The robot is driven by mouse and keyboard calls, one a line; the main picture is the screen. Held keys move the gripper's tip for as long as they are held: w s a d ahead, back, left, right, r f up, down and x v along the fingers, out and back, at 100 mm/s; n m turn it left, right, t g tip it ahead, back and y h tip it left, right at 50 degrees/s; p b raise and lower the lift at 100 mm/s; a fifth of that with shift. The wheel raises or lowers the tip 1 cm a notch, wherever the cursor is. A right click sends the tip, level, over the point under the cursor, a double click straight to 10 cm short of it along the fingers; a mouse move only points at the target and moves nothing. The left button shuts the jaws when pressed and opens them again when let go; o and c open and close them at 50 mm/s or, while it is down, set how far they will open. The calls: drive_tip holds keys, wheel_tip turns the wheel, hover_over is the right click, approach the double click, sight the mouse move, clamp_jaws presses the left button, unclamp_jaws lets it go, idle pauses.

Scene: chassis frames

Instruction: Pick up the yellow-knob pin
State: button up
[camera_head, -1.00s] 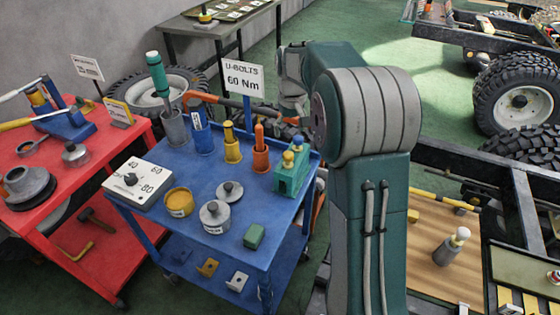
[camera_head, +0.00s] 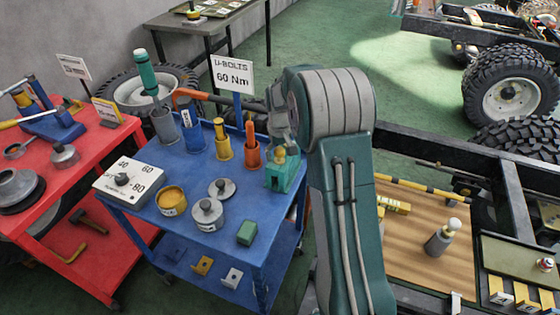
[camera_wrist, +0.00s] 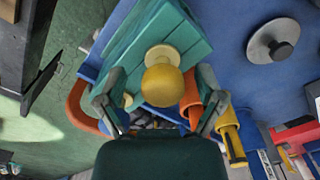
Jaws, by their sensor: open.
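The yellow-knob pin (camera_head: 280,156) stands in a teal-green block (camera_head: 285,179) at the right edge of the blue cart. In the wrist view its round yellow knob (camera_wrist: 162,85) sits above a pale collar, over the teal block (camera_wrist: 150,37). My gripper (camera_wrist: 160,107) is open, its two fingers apart on either side of the knob with nothing held. I cannot tell whether they touch it. In the head view my gripper (camera_head: 281,128) is just above the block, partly hidden by my arm.
Orange (camera_head: 252,152) and yellow (camera_head: 222,147) holders stand left of the block. The blue cart (camera_head: 185,235) also carries a dial box (camera_head: 128,181), grey weights (camera_head: 207,214) and a green box (camera_head: 246,232). A red cart (camera_head: 75,200) is at left, a chassis frame (camera_head: 440,150) at right.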

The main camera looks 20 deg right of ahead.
drive_tip(key=shift+a+f, duration=0.1)
drive_tip(key=shift+a, duration=0.2)
drive_tip(key=shift+d, duration=0.2)
clamp_jaws()
